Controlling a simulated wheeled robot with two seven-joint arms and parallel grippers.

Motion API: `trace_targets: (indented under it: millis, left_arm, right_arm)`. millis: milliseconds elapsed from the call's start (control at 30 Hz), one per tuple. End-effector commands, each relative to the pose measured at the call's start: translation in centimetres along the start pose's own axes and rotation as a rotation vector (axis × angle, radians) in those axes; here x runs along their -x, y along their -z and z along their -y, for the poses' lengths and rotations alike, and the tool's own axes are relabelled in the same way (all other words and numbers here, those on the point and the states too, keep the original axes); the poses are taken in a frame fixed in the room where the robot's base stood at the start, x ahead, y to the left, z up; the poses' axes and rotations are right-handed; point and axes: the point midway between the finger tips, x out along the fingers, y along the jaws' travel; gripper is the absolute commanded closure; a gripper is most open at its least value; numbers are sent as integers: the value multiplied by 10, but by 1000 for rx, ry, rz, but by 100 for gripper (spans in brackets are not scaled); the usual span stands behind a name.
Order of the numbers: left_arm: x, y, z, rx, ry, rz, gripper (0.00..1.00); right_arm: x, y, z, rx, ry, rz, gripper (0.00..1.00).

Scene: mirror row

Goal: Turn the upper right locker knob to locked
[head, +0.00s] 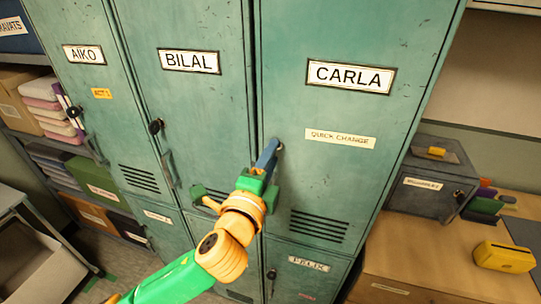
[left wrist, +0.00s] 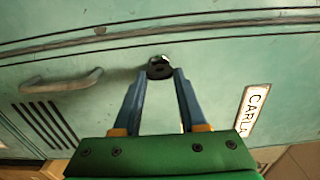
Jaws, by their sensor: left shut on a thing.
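The upper right locker door (head: 320,175) bears the name plate CARLA (head: 350,76) and is closed. Its black round knob (left wrist: 159,68) shows in the left wrist view between the two blue fingertips. My left gripper (head: 272,149) is shut on this knob, and it also shows in the left wrist view (left wrist: 160,76). In the head view the blue fingers hide the knob. Whether the knob stands at locked or unlocked cannot be read. My right gripper is in neither view.
The CARLA door's bar handle (left wrist: 60,82) is beside the knob. The BILAL locker (head: 195,110) and AIKO locker (head: 85,95) stand to the left, each with a knob and handle. A desk with a yellow case (head: 505,256) and a grey box (head: 432,180) is at right.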

Motion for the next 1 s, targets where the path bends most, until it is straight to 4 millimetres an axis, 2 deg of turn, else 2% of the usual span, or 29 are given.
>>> trace_targets:
  millis: [300, 333, 433, 767, 867, 1000]
  left_arm:
    - [0, 0, -1, -3, -1, 1, 100]
    - [0, 0, -1, -3, -1, 1, 56]
    - [0, 0, 0, -3, -1, 1, 29]
    - [3, 0, -1, -1, 0, 0, 29]
    - [16, 0, -3, 0, 1, -1, 29]
    - [44, 0, -4, 0, 2, -2, 29]
  right_arm:
    - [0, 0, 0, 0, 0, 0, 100]
    - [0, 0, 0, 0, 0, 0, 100]
    - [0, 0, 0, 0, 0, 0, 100]
    - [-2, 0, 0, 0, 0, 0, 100]
    - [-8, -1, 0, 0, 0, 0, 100]
    - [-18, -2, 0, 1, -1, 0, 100]
